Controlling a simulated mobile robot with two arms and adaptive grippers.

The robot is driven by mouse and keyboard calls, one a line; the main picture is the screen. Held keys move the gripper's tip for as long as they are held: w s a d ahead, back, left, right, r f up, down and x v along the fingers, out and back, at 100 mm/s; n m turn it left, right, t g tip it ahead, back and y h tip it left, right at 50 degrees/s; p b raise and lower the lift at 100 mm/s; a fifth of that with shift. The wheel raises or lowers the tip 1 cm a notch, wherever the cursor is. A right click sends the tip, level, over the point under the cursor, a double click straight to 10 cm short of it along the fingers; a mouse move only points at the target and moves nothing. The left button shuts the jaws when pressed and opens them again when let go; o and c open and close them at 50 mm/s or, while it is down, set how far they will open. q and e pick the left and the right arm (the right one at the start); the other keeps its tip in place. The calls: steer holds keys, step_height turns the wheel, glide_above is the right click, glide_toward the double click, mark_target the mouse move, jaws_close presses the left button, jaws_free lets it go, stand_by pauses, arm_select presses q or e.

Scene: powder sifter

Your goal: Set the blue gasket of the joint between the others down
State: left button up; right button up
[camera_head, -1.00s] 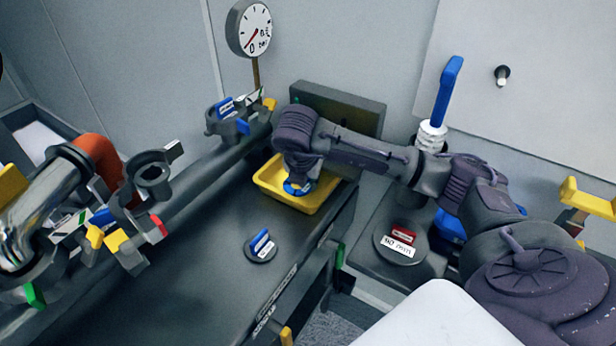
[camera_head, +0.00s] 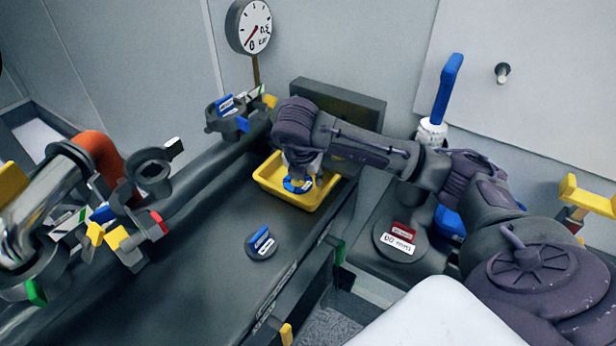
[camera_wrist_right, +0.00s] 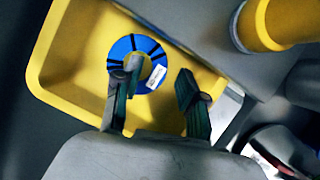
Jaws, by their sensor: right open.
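The blue gasket (camera_head: 297,187) is a ring that lies in the yellow tray (camera_head: 268,188). In the right wrist view the gasket (camera_wrist_right: 152,50) shows black marks and a white label, flat on the floor of the tray (camera_wrist_right: 48,75). My right gripper (camera_wrist_right: 160,82) is open just above it. One finger overlaps the ring near its hole, and the other finger is to the right, clear of the ring. I cannot tell whether the first finger touches it. In the head view my right gripper (camera_head: 301,170) is partly hidden under its own wrist. My left gripper is not in view.
A small disc with a blue tag (camera_head: 261,244) lies on the dark bench. Clamps and a metal pipe (camera_head: 40,200) crowd the left. A gauge (camera_head: 250,27) stands at the back. A round lid with a red tag (camera_head: 401,240) is to the right.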

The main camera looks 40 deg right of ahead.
steer(key=p+v, duration=0.1)
steer(key=v, duration=1)
steer(key=shift+s+f, duration=0.1)
steer(key=shift+f, duration=0.05)
